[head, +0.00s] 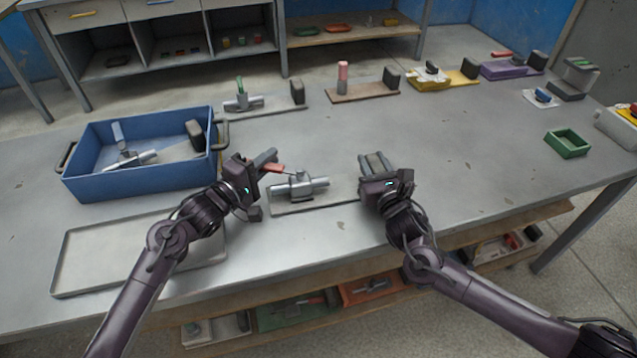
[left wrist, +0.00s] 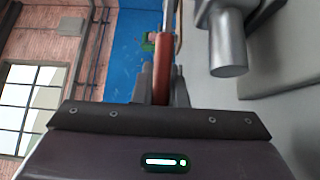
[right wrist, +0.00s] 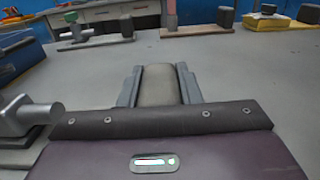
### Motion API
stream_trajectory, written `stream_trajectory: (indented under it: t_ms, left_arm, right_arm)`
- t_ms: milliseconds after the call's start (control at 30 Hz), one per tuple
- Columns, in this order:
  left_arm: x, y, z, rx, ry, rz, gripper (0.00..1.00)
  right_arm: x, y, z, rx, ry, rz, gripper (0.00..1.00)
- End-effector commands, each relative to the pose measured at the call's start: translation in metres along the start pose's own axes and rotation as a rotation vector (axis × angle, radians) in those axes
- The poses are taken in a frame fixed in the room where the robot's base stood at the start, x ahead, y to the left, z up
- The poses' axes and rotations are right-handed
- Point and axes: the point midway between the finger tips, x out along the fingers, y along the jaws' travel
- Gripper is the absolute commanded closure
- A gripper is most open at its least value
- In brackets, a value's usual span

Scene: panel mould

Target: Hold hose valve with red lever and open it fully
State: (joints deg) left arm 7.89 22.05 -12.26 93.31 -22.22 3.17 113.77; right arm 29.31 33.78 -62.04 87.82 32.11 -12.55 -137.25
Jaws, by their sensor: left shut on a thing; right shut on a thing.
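The hose valve (head: 308,186) is a grey pipe fitting on a flat grey plate (head: 310,204) at the middle of the table. Its red lever (head: 276,168) points left from the valve stem. My left gripper (head: 267,163) is shut on the red lever, which shows between its fingers in the left wrist view (left wrist: 161,75). The valve's pipe end (left wrist: 228,45) is beside it there. My right gripper (head: 374,163) is shut on the plate's upright grey block (right wrist: 159,86) at the right end, and the fingers partly hide it.
A blue crate (head: 140,184) at the left holds another valve. An empty grey tray (head: 130,255) lies in front of it. Boards with a green-lever valve (head: 242,101) and a pink handle (head: 343,77) stand behind. A green box (head: 568,144) is far right. The table right of centre is clear.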

Motion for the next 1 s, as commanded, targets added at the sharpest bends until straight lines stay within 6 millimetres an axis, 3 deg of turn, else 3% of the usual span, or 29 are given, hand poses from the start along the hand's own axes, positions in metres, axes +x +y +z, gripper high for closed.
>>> stream_trajectory:
  t_ms: [500,1000]
  left_arm:
    - [-0.027,0.0,0.013,-0.007,0.367,0.001,1.0]
    - [-0.034,-0.001,0.017,-0.001,0.468,-0.004,1.0]
  right_arm:
    - [0.0,0.001,0.0,0.0,0.001,0.002,1.0]
    - [0.0,0.002,0.0,0.001,0.001,0.003,1.0]
